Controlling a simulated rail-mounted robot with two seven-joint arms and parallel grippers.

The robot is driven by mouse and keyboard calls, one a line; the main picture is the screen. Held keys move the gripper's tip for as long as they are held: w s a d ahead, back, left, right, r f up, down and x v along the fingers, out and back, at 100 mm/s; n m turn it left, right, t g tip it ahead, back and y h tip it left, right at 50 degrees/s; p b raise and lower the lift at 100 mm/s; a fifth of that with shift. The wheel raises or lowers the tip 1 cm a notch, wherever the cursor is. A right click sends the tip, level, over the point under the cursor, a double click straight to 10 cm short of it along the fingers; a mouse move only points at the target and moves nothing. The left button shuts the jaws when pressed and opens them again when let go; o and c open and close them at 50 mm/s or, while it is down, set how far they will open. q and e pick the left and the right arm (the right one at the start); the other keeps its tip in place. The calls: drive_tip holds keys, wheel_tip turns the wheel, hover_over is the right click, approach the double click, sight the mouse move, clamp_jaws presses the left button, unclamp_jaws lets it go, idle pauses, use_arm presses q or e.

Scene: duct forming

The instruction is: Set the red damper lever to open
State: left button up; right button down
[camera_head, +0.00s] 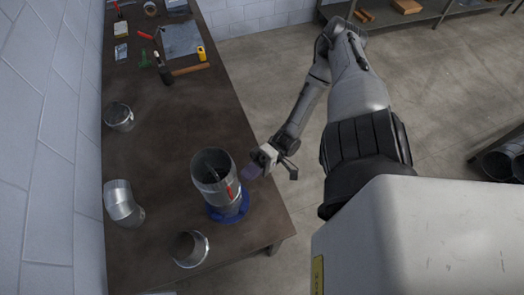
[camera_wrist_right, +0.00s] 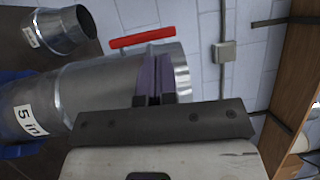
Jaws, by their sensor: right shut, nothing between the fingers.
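The damper duct (camera_head: 207,185) is a grey metal cylinder standing upright on the table, with a blue ring (camera_head: 244,207) around its base. The red damper lever (camera_head: 229,191) is on its right side, and it also shows in the wrist view (camera_wrist_right: 142,38). There it runs roughly along the duct's length, slightly tilted. My right gripper (camera_head: 253,171) is beside the duct's upper right side. Its purple fingers (camera_wrist_right: 155,77) are shut with nothing between them, in front of the duct wall and apart from the lever. My left gripper is out of view.
An open duct piece (camera_head: 188,248), an elbow (camera_head: 122,205) and a short ring (camera_head: 118,117) stand around on the table. A hammer (camera_head: 190,69) and other tools lie at the far end. The wall borders the table's left. The table's middle (camera_head: 165,130) is clear.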

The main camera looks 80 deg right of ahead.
drive_tip(key=r+v, duration=0.1)
drive_tip(key=v, duration=0.8)
drive_tip(key=shift+f+b, duration=0.2)
drive_tip(key=shift+b, duration=0.2)
drive_tip(key=shift+s+d, duration=0.1)
drive_tip(key=shift+s, duration=0.05)
